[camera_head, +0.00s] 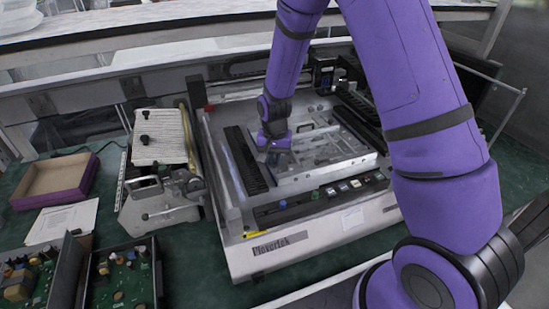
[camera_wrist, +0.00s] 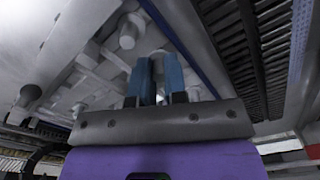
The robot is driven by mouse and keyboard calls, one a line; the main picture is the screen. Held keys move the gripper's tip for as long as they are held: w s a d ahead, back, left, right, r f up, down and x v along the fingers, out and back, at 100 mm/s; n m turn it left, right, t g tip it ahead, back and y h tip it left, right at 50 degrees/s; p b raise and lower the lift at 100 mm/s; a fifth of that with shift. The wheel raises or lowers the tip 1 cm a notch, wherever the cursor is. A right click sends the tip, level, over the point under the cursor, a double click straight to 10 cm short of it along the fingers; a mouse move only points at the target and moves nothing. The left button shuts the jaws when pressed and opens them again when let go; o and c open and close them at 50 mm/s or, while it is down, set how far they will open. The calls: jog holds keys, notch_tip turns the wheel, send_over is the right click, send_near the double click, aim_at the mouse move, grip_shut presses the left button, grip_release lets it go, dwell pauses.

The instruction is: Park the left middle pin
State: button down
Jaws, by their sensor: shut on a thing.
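My gripper (camera_head: 273,152) reaches down over the left part of a pale metal fixture plate (camera_head: 325,171) in the bench machine. In the wrist view, the blue fingers of my gripper (camera_wrist: 157,82) are close together, shut on a small light grey piece (camera_wrist: 158,66), which looks like the left middle pin. Most of it is hidden between the fingers. In the head view the held pin is too small to make out.
The machine (camera_head: 285,258) has a front row of buttons and a black slotted strip (camera_head: 245,162) left of the plate. A clamp device (camera_head: 160,195), a cardboard tray (camera_head: 55,180), papers (camera_head: 62,222) and circuit boards (camera_head: 122,278) lie to the left. Green bench shows between them.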

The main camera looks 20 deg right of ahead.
dwell(0.4)
jog(key=c, duration=1.1)
grip_release()
jog(key=c, duration=0.3)
jog(key=shift+c, duration=0.2)
jog(key=shift+r, duration=3.45)
